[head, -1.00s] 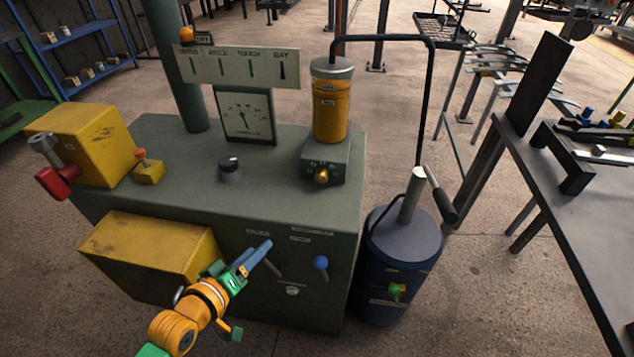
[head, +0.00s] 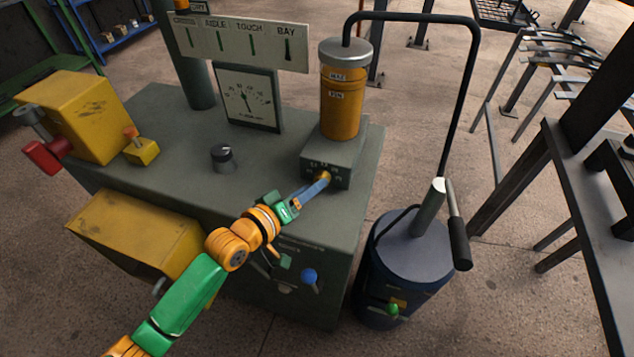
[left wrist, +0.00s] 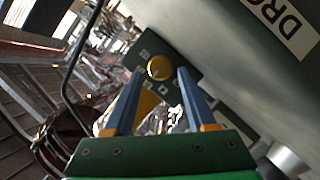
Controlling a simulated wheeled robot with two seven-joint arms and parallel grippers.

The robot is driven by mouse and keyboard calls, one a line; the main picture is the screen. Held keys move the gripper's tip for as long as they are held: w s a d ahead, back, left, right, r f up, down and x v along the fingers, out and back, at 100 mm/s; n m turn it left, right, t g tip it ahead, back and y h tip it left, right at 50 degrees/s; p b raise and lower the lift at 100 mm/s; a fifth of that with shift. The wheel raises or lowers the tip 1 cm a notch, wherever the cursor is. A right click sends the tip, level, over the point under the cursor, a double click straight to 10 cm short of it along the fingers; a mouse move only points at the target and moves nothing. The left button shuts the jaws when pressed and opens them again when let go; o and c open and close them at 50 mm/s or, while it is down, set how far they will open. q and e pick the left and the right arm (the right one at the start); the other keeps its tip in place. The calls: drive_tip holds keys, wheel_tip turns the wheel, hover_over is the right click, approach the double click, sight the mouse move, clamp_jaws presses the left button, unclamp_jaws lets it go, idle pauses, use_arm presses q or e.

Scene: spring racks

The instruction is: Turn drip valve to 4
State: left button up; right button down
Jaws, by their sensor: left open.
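The drip valve is a small brass knob (head: 325,175) on the front of the grey block under the amber cylinder (head: 341,105). Small number marks surround it, too small to read surely. In the left wrist view the round yellow knob (left wrist: 160,67) shows between my fingertips. My left gripper (head: 322,183) is open, with its blue fingers pointing at the knob, one on each side in the left wrist view (left wrist: 160,76). I cannot tell whether they touch it. In the head view the fingers partly cover the knob and dial. My right gripper is out of view.
The grey cabinet (head: 290,165) carries a black knob (head: 222,157), a gauge (head: 248,97) and yellow boxes (head: 85,115). A blue drum (head: 405,260) with a pump handle stands to the right. A black pipe (head: 472,90) arches from the cylinder. A blue-tipped lever (head: 309,276) is below my arm.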

use_arm(q)
drive_tip(key=shift+x, duration=1.25)
drive_tip(key=shift+s+a, duration=0.1)
clamp_jaws()
drive_tip(key=shift+r+p, duration=0.1)
drive_tip(key=shift+p, duration=0.35)
drive_tip(key=m+y+p, duration=0.1)
drive_tip(key=p, duration=0.1)
drive_tip(key=m+p, duration=0.1)
drive_tip(key=p, duration=0.2)
drive_tip(key=shift+s+r+m+y, duration=0.1)
drive_tip(key=shift+r+m+y, duration=0.2)
drive_tip(key=shift+y, duration=0.1)
drive_tip(key=shift+d+f+m+y+p, duration=0.1)
drive_tip(key=shift+d+m+y+p, duration=0.2)
drive_tip(key=shift+m+y+p, duration=0.5)
drive_tip(key=shift+f+m+y+p, duration=0.1)
drive_tip(key=shift+m+y+p, duration=0.35)
drive_tip(key=shift+m, duration=0.25)
unclamp_jaws()
